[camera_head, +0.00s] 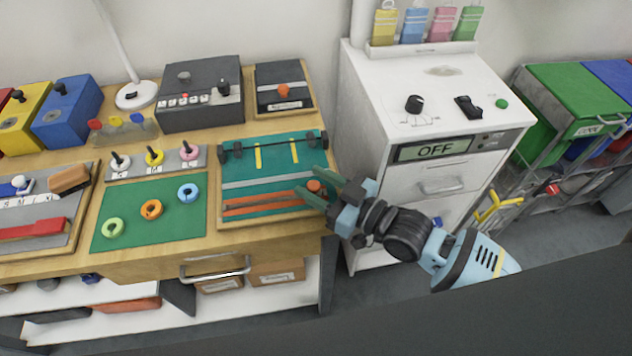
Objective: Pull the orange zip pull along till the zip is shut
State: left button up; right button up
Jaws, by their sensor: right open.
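A teal zip board (232,162) in a wooden frame lies at the right end of the bench. Orange strips (255,204) run across its lower part, below a grey strip. The round orange zip pull (314,186) is at the right end of the orange strips. My right gripper (309,181) reaches in from the right, with its two green fingers apart. The pull appears between the fingers, near the gripper's palm; I cannot tell whether they touch it. The gripper partly hides the board's right edge. My left gripper is not in view.
A white cabinet (362,115) with a display reading OFF stands close to the right of the bench. A green mat (128,228) with three coloured rings lies left of the board. A dark control box (200,95) and an orange-knobbed panel (270,100) stand behind.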

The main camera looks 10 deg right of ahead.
jog(key=v, duration=0.7)
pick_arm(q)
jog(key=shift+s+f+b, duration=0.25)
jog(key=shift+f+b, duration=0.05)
pick_arm(e)
jog(key=shift+s+d, duration=0.25)
jog(key=shift+d, duration=0.05)
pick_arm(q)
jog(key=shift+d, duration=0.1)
